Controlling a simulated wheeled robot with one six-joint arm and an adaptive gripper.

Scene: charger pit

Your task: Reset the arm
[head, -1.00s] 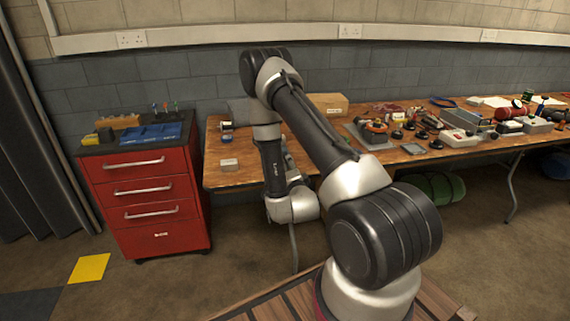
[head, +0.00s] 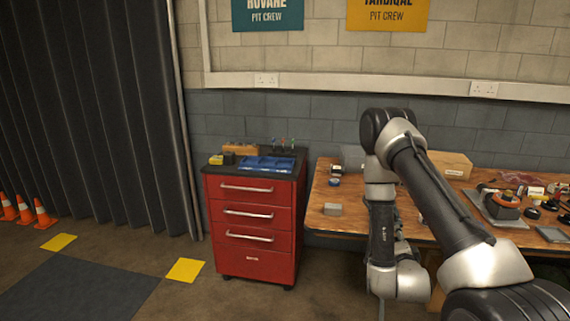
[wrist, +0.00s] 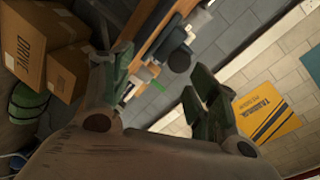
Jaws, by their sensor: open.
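My arm rises from the lower right of the head view, folds over at the top and hangs down in front of the wooden bench (head: 318,213). The gripper end is hidden behind my own arm links in the head view. In the wrist view my gripper (wrist: 157,88) shows with its two dark green fingers spread apart. Nothing is between the fingers. The wrist picture is strongly tilted.
A red drawer cabinet (head: 253,258) with a blue tray (head: 268,164) on top stands left of the bench. A cardboard box (head: 450,165) sits on the bench. Orange cones (head: 43,213) stand by a dark curtain (head: 90,110). Cardboard boxes (wrist: 30,45) show at left in the wrist view. Floor at left is open.

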